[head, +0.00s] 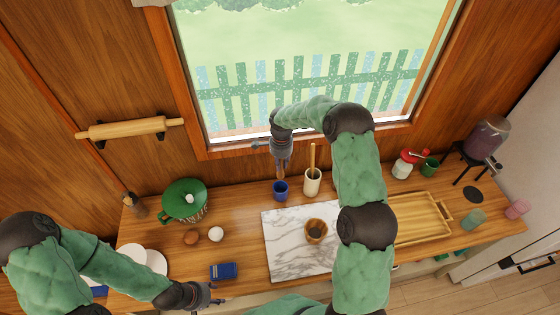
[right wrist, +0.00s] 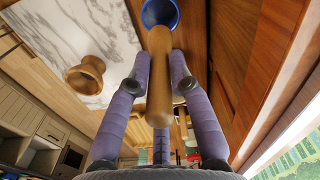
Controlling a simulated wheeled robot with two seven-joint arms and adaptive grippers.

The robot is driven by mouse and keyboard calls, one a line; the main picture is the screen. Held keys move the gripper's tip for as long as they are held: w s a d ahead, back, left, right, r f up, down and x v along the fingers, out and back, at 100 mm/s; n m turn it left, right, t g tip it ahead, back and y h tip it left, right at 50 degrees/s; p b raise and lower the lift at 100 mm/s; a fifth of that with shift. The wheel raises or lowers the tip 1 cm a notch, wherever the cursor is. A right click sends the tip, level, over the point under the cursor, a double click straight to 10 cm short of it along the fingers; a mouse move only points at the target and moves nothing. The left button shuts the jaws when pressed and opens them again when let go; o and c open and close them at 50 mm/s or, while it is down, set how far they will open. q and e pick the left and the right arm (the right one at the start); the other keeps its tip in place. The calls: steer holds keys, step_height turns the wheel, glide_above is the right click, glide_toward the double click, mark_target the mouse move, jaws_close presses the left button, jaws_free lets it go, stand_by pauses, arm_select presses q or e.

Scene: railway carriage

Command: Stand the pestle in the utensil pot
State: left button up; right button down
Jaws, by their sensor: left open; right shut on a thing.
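My right gripper (head: 281,148) is shut on the wooden pestle (head: 281,170) and points down near the window. The pestle hangs about upright, its lower end at the mouth of a small blue pot (head: 280,191). I cannot tell whether the tip is inside the rim. In the right wrist view the pestle (right wrist: 159,85) lies between the fingers (right wrist: 160,82), with the blue pot (right wrist: 168,12) past its far end. A cream pot (head: 312,184) with a wooden utensil in it stands just right of the blue pot. My left gripper (head: 210,298) is open and empty at the front edge.
A wooden mortar (head: 316,231) stands on the marble slab (head: 285,250). A wooden tray (head: 424,222) lies right, partly behind my right arm. The window is close behind.

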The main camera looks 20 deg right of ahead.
mark_target(281, 171)
steer(key=shift+f+b, duration=0.5)
steer(key=shift+f, duration=2.25)
steer(key=shift+f+b, duration=2.8)
steer(key=shift+b, duration=0.2)
steer(key=c, duration=1)
jaws_free()
steer(key=shift+c, duration=0.2)
step_height(281, 171, up, 12)
steer(key=shift+r, duration=0.1)
